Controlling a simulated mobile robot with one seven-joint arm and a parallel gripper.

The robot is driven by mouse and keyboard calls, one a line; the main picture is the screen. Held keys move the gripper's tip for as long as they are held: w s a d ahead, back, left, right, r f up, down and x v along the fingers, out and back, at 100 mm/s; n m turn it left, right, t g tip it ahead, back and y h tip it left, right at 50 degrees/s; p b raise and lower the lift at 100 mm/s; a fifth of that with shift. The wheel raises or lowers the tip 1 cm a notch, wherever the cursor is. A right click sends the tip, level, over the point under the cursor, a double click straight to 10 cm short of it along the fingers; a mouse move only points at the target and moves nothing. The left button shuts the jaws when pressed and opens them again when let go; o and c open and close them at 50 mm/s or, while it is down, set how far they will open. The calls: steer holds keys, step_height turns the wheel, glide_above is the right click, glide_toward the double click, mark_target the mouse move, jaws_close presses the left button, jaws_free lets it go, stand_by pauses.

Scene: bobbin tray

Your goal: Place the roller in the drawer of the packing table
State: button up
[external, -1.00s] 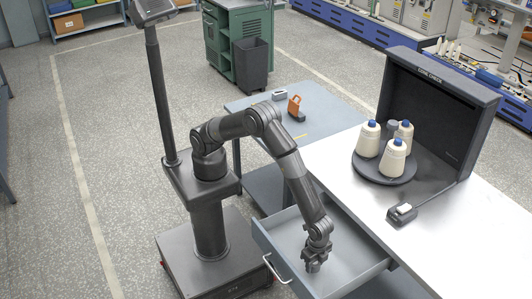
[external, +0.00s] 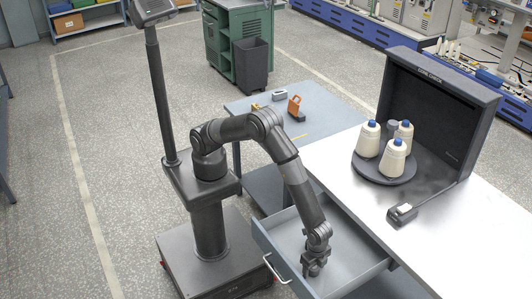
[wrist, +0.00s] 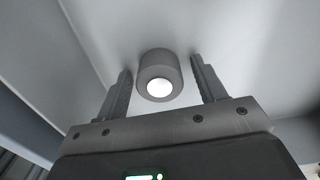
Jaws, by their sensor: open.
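The drawer (external: 262,239) of the packing table (external: 455,232) is pulled open. My gripper (external: 313,270) points down inside it, low over its floor. In the wrist view the roller (wrist: 158,62), a grey cylinder with a bright white round end, lies between the two open fingers of my gripper (wrist: 161,68). Gaps show between it and both fingers, and pale drawer surface lies around it. Whether it rests fully on the drawer floor is hard to tell. In the external view my gripper hides the roller.
The drawer handle (external: 278,270) is at the front. On the packing table stand a round tray (external: 372,174) with several cream cones (external: 393,160), a dark booth (external: 428,118) and a small device (external: 402,214). A blue-grey side table (external: 325,125) holds an orange item (external: 294,105).

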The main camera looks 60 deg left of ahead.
step_height(320, 180, up, 12)
steer(key=shift+r, duration=0.15)
stand_by(0.3)
steer(key=w+a+r+n+h, duration=0.1)
steer(key=w+a+r+n, duration=0.2)
steer(key=w+a+r, duration=0.95)
steer(key=w+a+r+n+t, duration=0.1)
steer(key=w+a+r+n, duration=0.1)
steer(key=w+a+r, duration=0.45)
steer(key=w+a+r+n+t, duration=0.1)
steer(key=w+a+r+n, duration=0.15)
steer(key=a, duration=0.65)
steer(key=a+r+n+t, duration=0.1)
steer(key=a+r+n, duration=0.1)
steer(key=a, duration=0.7)
steer(key=a+r+n+t, duration=0.1)
steer(key=a+r+n, duration=0.1)
steer(key=a, duration=0.6)
steer(key=s+a+n, duration=0.2)
steer(key=s+a, duration=0.3)
steer(key=a, duration=0.3)
steer(key=s+a+n+t+y, duration=0.1)
steer(key=s+a+n, duration=0.2)
steer(key=a, duration=0.5)
steer(key=shift+s+t, duration=0.3)
steer(key=shift+s, duration=0.6)
